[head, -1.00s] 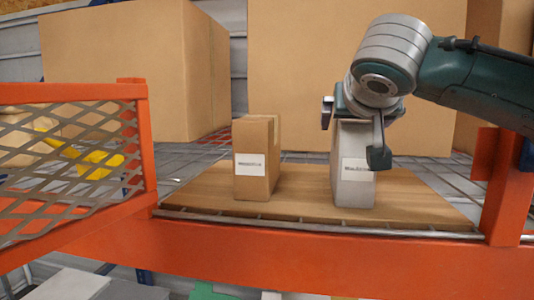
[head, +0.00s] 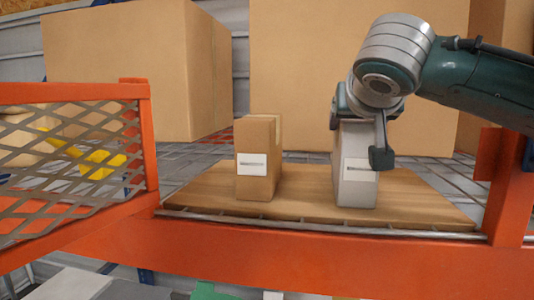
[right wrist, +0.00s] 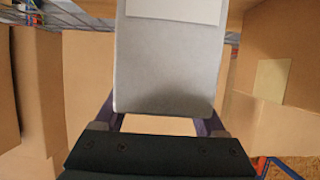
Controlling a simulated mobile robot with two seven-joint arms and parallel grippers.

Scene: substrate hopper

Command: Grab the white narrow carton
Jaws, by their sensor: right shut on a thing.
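The white narrow carton (head: 354,188) stands upright on the right part of a wooden board, with a white label on its front. My right gripper (head: 362,135) comes down on it from above and is shut on its upper part, one finger on each side. In the right wrist view the carton (right wrist: 168,65) fills the middle, between the fingers of the right gripper (right wrist: 165,122). My left gripper is not in view.
A brown narrow carton (head: 257,185) with a white label stands to the left on the same wooden board (head: 305,195). Large brown boxes (head: 120,70) stand behind. An orange shelf beam (head: 300,255) runs along the front, with a mesh panel (head: 60,170) at left.

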